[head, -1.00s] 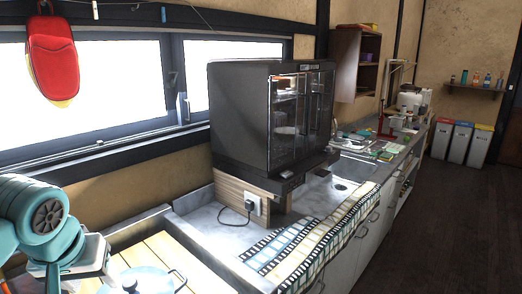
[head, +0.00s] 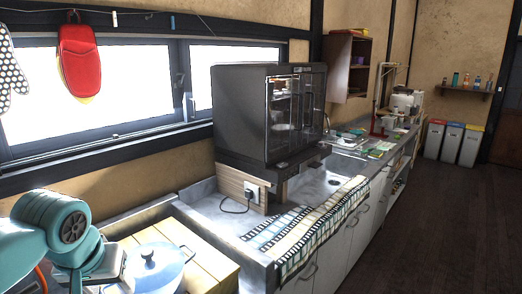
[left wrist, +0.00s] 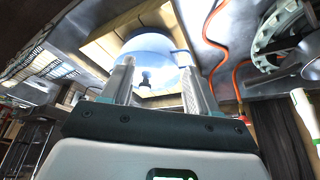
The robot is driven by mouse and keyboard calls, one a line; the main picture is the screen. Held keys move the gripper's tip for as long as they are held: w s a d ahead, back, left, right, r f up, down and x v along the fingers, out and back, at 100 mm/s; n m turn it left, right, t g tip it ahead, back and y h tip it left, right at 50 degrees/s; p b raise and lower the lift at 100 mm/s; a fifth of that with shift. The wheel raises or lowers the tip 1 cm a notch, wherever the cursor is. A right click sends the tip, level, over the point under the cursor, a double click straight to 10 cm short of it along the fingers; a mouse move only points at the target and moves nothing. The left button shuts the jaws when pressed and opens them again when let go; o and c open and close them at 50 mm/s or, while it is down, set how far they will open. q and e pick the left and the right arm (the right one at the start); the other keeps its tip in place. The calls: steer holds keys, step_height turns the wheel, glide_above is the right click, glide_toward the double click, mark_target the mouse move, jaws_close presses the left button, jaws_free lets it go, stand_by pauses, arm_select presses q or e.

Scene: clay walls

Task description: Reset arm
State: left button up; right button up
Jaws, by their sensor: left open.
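My left arm comes in at the lower left of the head view, teal with a grey wrist part; its fingertips cannot be made out there. In the left wrist view my left gripper (left wrist: 157,82) is open, with its two fingers apart and nothing between them. Beyond the fingers is a pale blue lidded pot (left wrist: 148,48), which also shows in the head view (head: 160,272), beside my left wrist. The pot sits on a light wooden board (head: 205,262). My right gripper is in neither view.
A dark glass-fronted cabinet (head: 240,115) stands on the counter (head: 215,212), with a film-strip patterned runner (head: 300,235) in front. A red mitt (head: 80,55) hangs by the window. Bins (head: 452,143) stand far right. The dark floor (head: 430,230) at right is clear.

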arm_select(q)
steer(key=d+f+m+g+h, duration=0.1)
steer(key=d+f, duration=0.3)
steer(key=f, duration=0.5)
steer(key=d+f+g+h, duration=0.1)
steer(key=d+f, duration=0.2)
steer(key=f, duration=0.6)
steer(key=d+f+m+h, duration=0.1)
steer(key=d+f, duration=0.3)
steer(key=f, duration=0.5)
steer(key=s+d+f+g+h, duration=0.1)
steer(key=s+d+f, duration=0.1)
steer(key=s+f, duration=0.6)
steer(key=s+d+f+n+p, duration=0.1)
steer(key=s+d+f, duration=0.2)
steer(key=s+f, duration=0.5)
steer(key=shift+s+g+h, duration=0.35)
steer(key=shift+g+h, duration=0.05)
